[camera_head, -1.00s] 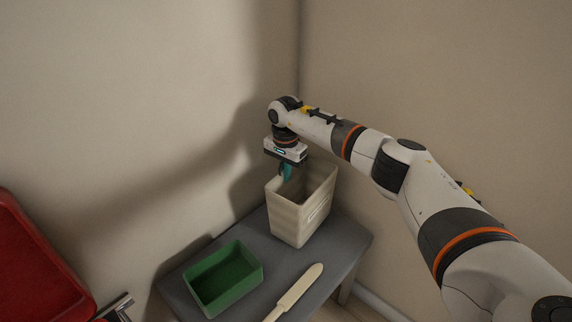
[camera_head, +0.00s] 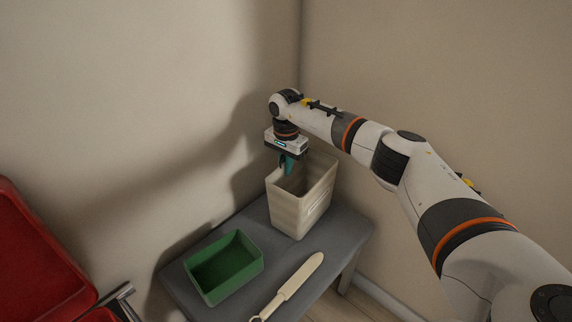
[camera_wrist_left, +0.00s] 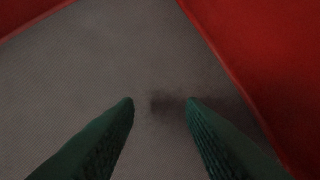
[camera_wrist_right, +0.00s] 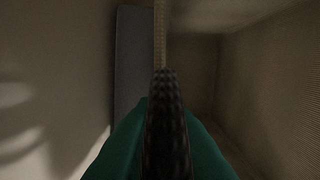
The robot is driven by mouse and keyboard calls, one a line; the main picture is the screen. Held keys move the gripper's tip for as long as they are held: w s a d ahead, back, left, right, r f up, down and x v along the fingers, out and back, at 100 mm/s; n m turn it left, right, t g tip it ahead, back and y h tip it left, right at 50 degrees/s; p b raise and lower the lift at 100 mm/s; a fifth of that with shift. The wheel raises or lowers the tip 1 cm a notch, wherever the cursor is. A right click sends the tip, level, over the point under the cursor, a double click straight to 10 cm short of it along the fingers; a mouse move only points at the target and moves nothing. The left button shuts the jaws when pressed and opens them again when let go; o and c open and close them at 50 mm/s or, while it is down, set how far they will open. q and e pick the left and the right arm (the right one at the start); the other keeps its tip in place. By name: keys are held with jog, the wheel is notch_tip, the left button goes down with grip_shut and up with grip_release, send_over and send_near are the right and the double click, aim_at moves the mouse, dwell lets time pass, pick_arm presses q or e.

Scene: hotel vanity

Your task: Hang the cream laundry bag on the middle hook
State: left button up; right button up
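The cream laundry bag (camera_head: 305,210) is a stiff, open-topped, tapered container standing upright at the back of a grey table. My right gripper (camera_head: 287,164) points down at its left rim. In the right wrist view the bag's rim (camera_wrist_right: 160,35) runs straight into my right fingers (camera_wrist_right: 165,95), which are closed together on it. The bag's inside wall (camera_wrist_right: 265,80) shows to the right. My left gripper (camera_wrist_left: 160,100) is open and empty over a plain grey surface with red on both sides. No hooks are in view.
The grey table (camera_head: 340,235) also holds a green open tray (camera_head: 225,268) and a cream long-handled item (camera_head: 290,285) in front of the bag. A red object (camera_head: 35,255) and a metal bar (camera_head: 118,297) are at lower left. Bare walls meet behind the bag.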

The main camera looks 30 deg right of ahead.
jog(key=shift+o, duration=1.2)
pick_arm(q)
jog(key=shift+s, duration=0.1)
